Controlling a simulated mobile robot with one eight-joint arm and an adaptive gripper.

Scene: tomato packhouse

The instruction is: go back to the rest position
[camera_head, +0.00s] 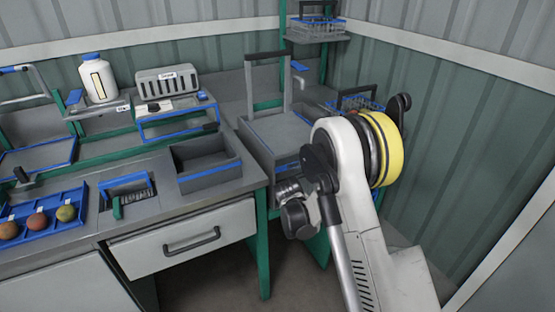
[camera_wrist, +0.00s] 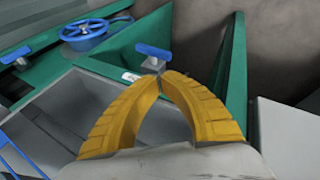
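My gripper (camera_wrist: 161,77) shows in the wrist view as two yellow ribbed fingers. They curve inward and their tips meet. Nothing shows between the fingers. A blue-topped handle (camera_wrist: 153,52) appears just beyond the tips; I cannot tell how far it is from them. In the head view my white arm with its yellow band stands at the right of the bench, and my gripper's fingers are not visible there.
The wrist view shows a grey trough (camera_wrist: 75,118), a green frame (camera_wrist: 238,75) and a blue handwheel (camera_wrist: 84,30). The head view shows a bench with a drawer (camera_head: 185,240), a grey bin (camera_head: 208,178), a blue tomato tray (camera_head: 45,228) and a white bottle (camera_head: 97,80). Ribbed walls stand close at right.

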